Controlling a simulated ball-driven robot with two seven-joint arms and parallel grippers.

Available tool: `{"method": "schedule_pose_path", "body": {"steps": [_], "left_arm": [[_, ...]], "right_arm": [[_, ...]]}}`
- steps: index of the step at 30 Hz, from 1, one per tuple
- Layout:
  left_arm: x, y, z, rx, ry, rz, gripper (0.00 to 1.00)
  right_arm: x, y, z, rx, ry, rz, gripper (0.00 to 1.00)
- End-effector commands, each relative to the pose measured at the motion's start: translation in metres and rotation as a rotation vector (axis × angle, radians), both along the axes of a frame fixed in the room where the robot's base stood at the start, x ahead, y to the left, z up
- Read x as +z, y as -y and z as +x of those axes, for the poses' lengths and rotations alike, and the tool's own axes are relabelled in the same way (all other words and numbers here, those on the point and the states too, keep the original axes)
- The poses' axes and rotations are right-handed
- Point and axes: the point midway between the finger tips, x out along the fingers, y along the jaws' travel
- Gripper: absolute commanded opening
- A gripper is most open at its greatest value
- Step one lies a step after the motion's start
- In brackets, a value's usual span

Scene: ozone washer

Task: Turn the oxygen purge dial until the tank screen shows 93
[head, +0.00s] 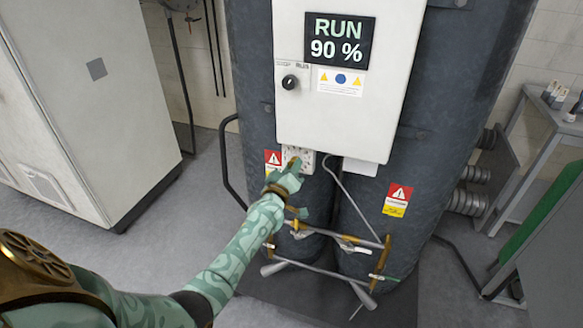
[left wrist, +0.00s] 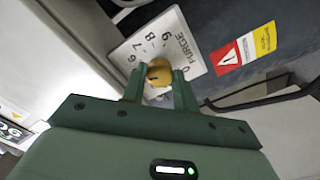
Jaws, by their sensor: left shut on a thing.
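The tank screen (head: 339,40) on the white control box reads "RUN 90 %". The purge dial has a white plate (head: 306,155) under the box; in the left wrist view the plate (left wrist: 176,35) shows "PURGE" and numbers. The dial's round brass knob (left wrist: 159,72) sits between the fingers. My left gripper (head: 291,168) reaches up to the dial; in the left wrist view the gripper (left wrist: 160,88) is shut on the knob, one finger on each side. The fingers hide part of the plate. My right gripper is not in view.
A black knob (head: 290,82) is on the white control box (head: 393,60). Brass-jointed pipes (head: 345,243) cross low in front of the dark tanks (head: 255,90). A white cabinet (head: 85,100) stands left, a bench (head: 530,130) right. Grey floor (head: 215,180) is clear between cabinet and tanks.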

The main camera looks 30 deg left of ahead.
Motion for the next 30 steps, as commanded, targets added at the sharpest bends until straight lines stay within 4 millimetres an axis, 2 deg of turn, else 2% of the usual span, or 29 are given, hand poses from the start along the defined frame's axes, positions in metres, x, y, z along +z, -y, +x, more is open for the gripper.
{"method": "schedule_pose_path", "body": {"steps": [9, 22, 23, 24, 25, 30], "left_arm": [[-0.0001, -0.0001, 0.0, 0.001, 0.018, -0.078, 0.06], [-0.0004, -0.0002, -0.0001, 0.001, 0.02, -0.085, 0.06], [-0.0004, -0.0002, -0.0001, 0.001, 0.02, -0.085, 0.35], [-0.0004, -0.0002, -0.0001, 0.001, 0.02, -0.085, 0.46], [-0.0004, -0.0002, -0.0001, 0.001, 0.02, -0.085, 0.51], [-0.0001, -0.0001, 0.0, 0.001, 0.019, -0.084, 0.51]], "right_arm": [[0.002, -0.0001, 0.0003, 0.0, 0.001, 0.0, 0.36], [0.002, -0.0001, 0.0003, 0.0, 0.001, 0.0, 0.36], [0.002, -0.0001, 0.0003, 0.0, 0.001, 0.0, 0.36], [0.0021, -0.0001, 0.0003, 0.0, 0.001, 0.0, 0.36], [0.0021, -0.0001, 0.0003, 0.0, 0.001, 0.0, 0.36], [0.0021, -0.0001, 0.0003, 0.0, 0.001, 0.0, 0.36]]}}
